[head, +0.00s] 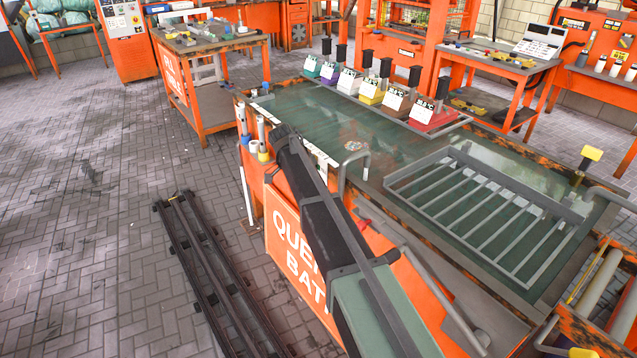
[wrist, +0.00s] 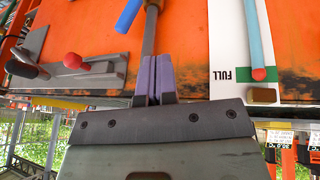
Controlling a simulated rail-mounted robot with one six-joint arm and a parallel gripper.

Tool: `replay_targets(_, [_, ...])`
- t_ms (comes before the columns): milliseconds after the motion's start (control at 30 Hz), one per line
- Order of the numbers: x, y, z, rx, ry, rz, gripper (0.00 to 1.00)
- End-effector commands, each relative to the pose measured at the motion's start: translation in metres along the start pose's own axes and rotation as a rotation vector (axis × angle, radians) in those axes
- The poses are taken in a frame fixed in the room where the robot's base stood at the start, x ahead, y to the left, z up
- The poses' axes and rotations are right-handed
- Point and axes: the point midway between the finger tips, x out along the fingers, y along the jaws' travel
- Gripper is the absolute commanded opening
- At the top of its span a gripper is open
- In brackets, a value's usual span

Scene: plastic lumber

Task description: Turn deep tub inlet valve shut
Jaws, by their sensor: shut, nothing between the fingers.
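My gripper (wrist: 155,75) shows in the wrist view with its two purple fingers together and nothing held. Its tips are in front of a grey pipe (wrist: 151,35) that runs along an orange panel (wrist: 200,40). I cannot tell whether they touch the pipe. A blue handle (wrist: 130,15) is beside the pipe, just beyond the fingertips and to their left, apart from them. It may be the inlet valve's lever; its pivot is out of frame. In the head view the quench bath (head: 290,225) is partly hidden behind my dark arm, and my fingers do not show.
In the wrist view, a red-knobbed lever (wrist: 72,60) is at left and a gauge strip marked FULL (wrist: 232,75) at right. In the head view, a grey rack (head: 490,215) lies over the tub, several coloured blocks line its far side, and floor rails (head: 205,260) run at left.

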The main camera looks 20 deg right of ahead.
Motion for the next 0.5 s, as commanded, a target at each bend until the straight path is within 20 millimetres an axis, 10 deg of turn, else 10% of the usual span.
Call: replay_targets(500, [-0.001,-0.018,0.005,-0.111,0.005,0.188,0.0])
